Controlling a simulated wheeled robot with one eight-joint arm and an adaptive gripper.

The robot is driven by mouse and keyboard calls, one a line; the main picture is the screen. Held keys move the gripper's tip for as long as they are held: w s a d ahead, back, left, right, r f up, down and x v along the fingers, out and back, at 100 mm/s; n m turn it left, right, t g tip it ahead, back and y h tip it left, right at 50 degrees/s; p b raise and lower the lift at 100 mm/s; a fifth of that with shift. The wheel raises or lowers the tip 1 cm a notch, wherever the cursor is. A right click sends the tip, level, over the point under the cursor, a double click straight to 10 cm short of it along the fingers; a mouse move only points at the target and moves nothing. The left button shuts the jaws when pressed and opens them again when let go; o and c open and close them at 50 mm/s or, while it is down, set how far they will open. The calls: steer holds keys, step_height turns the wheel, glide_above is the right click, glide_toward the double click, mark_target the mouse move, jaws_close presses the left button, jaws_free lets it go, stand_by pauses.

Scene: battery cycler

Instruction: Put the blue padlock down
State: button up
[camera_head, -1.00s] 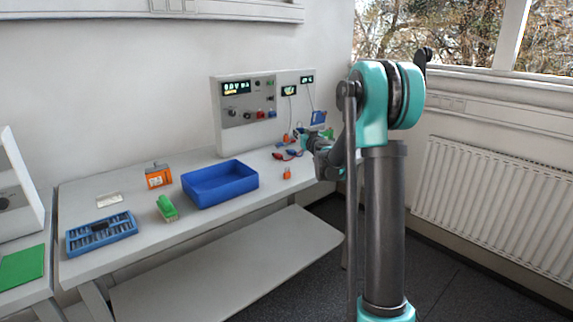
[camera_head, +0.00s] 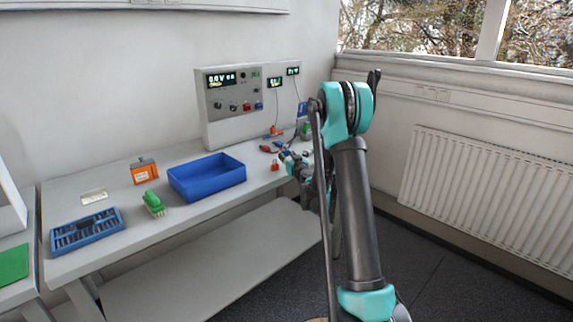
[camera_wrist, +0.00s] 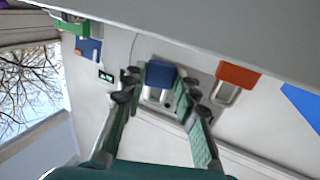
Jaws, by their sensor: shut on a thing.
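In the wrist view my gripper (camera_wrist: 158,82) is shut on the blue padlock (camera_wrist: 161,72), with a finger on each side of it. The padlock's blue body is toward the bench top and its metal shackle points away from it. I cannot tell whether the body touches the bench. In the head view my gripper (camera_head: 285,152) is over the right part of the bench (camera_head: 205,207), near its front edge. The padlock is too small there to make out clearly.
An orange padlock (camera_head: 274,166) stands beside my gripper; it also shows in the wrist view (camera_wrist: 237,77). A blue bin (camera_head: 207,180) is left of it. The cycler panel (camera_head: 232,127) stands behind, with red and blue leads in front. Bare bench lies along the front edge.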

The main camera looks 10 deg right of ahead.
steer(key=shift+f, duration=1.95)
steer(key=o, duration=0.7)
steer(key=shift+f, duration=0.1)
steer(key=shift+s, duration=0.1)
